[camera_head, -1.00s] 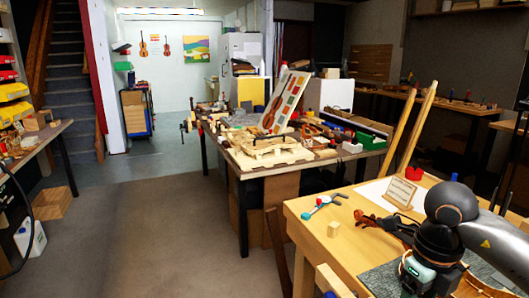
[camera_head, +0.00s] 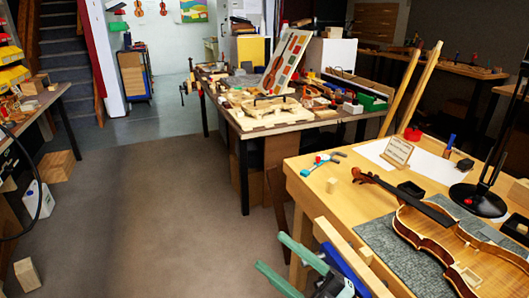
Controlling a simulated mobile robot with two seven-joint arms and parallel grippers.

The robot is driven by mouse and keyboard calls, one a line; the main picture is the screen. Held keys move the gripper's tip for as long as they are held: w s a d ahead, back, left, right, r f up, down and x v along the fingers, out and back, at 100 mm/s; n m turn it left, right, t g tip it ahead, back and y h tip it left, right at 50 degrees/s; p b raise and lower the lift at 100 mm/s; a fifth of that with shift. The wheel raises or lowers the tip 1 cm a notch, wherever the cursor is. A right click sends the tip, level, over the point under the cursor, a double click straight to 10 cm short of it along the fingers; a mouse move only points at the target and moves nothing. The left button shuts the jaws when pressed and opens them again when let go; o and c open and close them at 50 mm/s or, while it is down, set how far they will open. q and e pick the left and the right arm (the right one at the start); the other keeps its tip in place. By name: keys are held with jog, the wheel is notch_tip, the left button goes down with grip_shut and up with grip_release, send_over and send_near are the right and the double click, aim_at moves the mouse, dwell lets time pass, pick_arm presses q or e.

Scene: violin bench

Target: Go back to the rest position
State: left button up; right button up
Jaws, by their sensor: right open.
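My right gripper (camera_head: 272,253) shows at the bottom of the head view, its two green fingers apart and pointing to the upper left. Nothing shows between the fingers. Their tips are over the floor, left of the near workbench (camera_head: 330,205), as seen in the picture. The gripper's body is partly cut off by the bottom edge and lies close to the wooden vise jaw (camera_head: 345,255) in the picture. The violin (camera_head: 455,245) lies on a grey mat (camera_head: 378,233) on the bench, apart from the gripper. My left gripper is not in view.
A black lamp base (camera_head: 478,200), a small card stand (camera_head: 397,152), a wooden block (camera_head: 331,185) and a teal tool (camera_head: 323,160) are on the near bench. A cluttered table (camera_head: 230,118) stands behind. The floor (camera_head: 150,210) at left is mostly clear.

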jog(key=d+f+m+t+h, duration=0.2)
jog(key=d+f+m+h, duration=0.2)
jog(key=f+m+h, duration=0.4)
jog(key=d+f+m+t+h, duration=0.2)
jog(key=d+f+m+h, duration=0.25)
jog(key=f+m, duration=0.35)
jog(key=s+d+f+m+g+h, duration=0.1)
jog(key=s+f+m+g+h, duration=0.15)
jog(key=s+f, duration=0.35)
jog(key=s+d+f+m+g+h, duration=0.1)
jog(key=s+f+g, duration=0.3)
jog(key=f, duration=0.5)
pick_arm(q)
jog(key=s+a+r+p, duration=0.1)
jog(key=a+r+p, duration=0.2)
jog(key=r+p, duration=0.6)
jog(key=p, duration=0.3)
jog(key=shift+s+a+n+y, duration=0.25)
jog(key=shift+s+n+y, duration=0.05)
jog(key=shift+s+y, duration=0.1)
pick_arm(e)
jog(key=s+d+r+m+h, duration=0.1)
jog(key=s+d+r, duration=0.2)
jog(key=r, duration=0.4)
jog(key=shift+s+d+r, duration=0.25)
jog(key=shift+m, duration=0.25)
